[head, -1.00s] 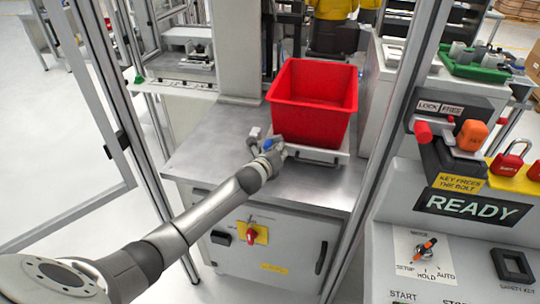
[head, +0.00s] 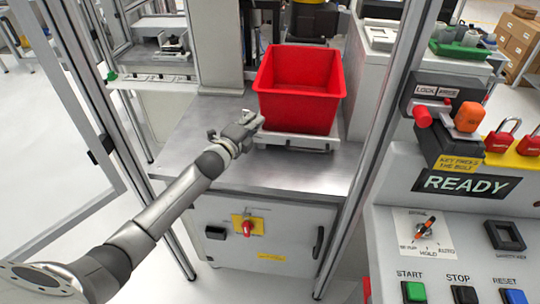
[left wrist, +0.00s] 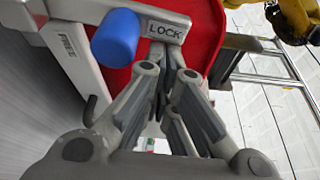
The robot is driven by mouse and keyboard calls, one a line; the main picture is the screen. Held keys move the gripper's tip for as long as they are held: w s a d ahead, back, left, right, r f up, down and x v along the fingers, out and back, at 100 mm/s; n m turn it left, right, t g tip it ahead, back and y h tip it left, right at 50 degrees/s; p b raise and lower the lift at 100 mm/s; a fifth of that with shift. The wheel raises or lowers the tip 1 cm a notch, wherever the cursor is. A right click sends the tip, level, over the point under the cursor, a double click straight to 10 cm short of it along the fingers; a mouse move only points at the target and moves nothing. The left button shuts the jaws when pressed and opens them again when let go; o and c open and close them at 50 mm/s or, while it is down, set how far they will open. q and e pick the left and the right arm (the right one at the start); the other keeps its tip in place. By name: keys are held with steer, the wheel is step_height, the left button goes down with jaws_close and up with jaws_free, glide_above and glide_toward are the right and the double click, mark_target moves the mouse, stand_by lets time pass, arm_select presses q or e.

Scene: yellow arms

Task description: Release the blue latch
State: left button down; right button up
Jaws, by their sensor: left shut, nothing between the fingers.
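The blue latch (left wrist: 115,38) is a rounded blue knob at the upper left of the left wrist view. It sits by a grey bar marked LOCK, with a FREE mark on the pale frame to its left. My left gripper (head: 257,121) is at the near left corner of the red bin, and the blue knob cannot be made out there in the head view. In the left wrist view the left gripper (left wrist: 170,75) is shut and empty, with its fingers below the LOCK mark, right of the knob. I cannot tell whether it touches the bar. My right gripper is not in view.
The red bin (head: 300,85) stands on a pale tray (head: 300,141) on the metal cabinet top. Frame posts flank the cabinet. A control panel showing READY (head: 466,183), with red padlocks and an orange knob, stands at right. Bare metal top lies left of the gripper.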

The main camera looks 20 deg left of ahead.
arm_select(q)
steer(key=shift+s+a+r+n+t+b, duration=0.1)
steer(key=shift+a+r+n+t+b, duration=0.1)
steer(key=shift+a+n, duration=0.3)
steer(key=shift+s+a+r+n+t+b, duration=0.1)
steer(key=shift+a+r+n+t+b, duration=0.1)
steer(key=shift+a+n, duration=0.25)
